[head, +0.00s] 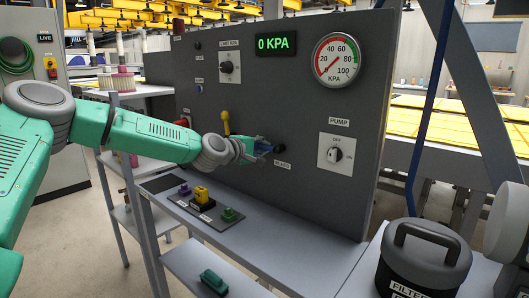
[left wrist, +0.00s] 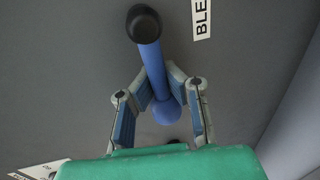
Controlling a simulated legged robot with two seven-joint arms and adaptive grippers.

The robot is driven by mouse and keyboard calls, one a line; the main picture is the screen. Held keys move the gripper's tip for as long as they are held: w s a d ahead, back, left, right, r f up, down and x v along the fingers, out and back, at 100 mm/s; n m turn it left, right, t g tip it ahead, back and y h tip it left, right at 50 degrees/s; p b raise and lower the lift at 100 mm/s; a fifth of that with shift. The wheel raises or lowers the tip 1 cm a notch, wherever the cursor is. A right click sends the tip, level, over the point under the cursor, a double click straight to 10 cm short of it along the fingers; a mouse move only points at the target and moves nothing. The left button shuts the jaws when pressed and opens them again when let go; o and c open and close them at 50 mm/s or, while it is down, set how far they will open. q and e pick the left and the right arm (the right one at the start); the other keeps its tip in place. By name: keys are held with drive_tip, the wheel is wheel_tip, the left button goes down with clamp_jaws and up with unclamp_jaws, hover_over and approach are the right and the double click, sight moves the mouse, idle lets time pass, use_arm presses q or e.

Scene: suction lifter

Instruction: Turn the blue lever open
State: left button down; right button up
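The blue lever (left wrist: 152,65) has a black knob at its end and a round blue base (left wrist: 167,112) on the grey panel. In the head view its black knob (head: 279,148) shows just past my left fingertips. My left gripper (head: 263,147) is at the lever in front of the panel. In the left wrist view my left gripper (left wrist: 160,85) has a blue-padded finger on each side of the lever's shaft, both pads appearing to touch it. The lever is slightly tilted in that view. My right gripper is not in view.
The grey panel (head: 300,100) carries a gauge (head: 337,59), a display reading 0 KPA (head: 276,43), a pump switch (head: 336,154) and a yellow lever (head: 226,122). A dark filter canister (head: 424,262) stands at front right.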

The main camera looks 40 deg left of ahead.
use_arm(q)
drive_tip(key=shift+s+d+f, duration=0.15)
drive_tip(key=shift+f, duration=0.45)
drive_tip(key=c, duration=1.5)
unclamp_jaws()
drive_tip(key=shift+s+r, duration=0.1)
drive_tip(key=shift+c, duration=0.2)
drive_tip(key=shift+r, duration=0.25)
drive_tip(key=v, duration=1.1)
drive_tip(key=shift+s, duration=0.35)
